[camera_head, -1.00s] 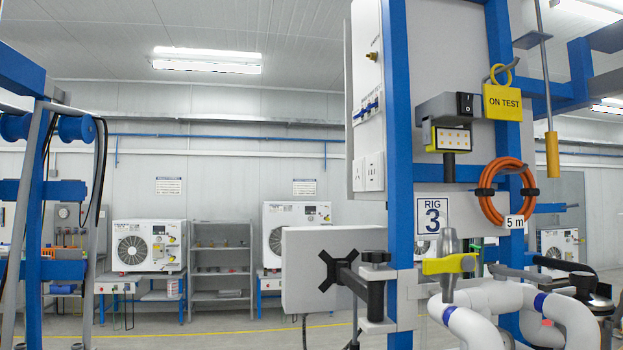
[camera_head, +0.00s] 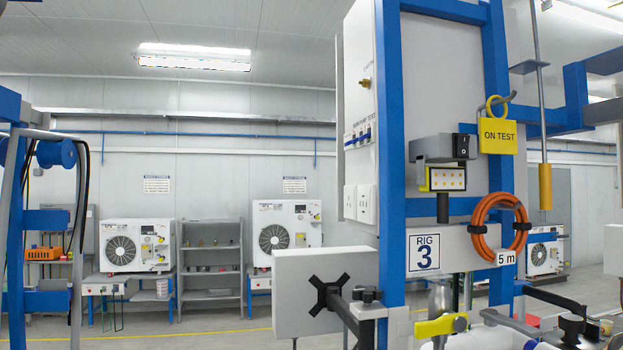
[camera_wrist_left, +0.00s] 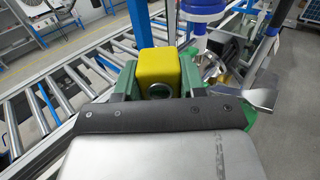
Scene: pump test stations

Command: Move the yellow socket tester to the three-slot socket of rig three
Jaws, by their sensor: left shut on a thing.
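My left gripper (camera_wrist_left: 160,82) shows in the left wrist view, with green fingers shut on the yellow socket tester (camera_wrist_left: 158,66). The tester is a yellow block with a round grey ring on the side facing the camera; its far side is hidden. It is held over a roller conveyor. In the head view, rig three has a white side panel with two socket plates side by side, a left one (camera_head: 350,202) and a right one (camera_head: 367,204). Their slots are too small to count surely. Neither gripper shows in the head view.
Rig three's blue frame (camera_head: 391,150) carries a RIG 3 sign (camera_head: 424,252), an orange hose coil (camera_head: 498,228) and a yellow ON TEST tag (camera_head: 497,135). A grey box (camera_head: 320,290) on a bracket juts out below the sockets. The conveyor rollers (camera_wrist_left: 50,100) lie left of the tester.

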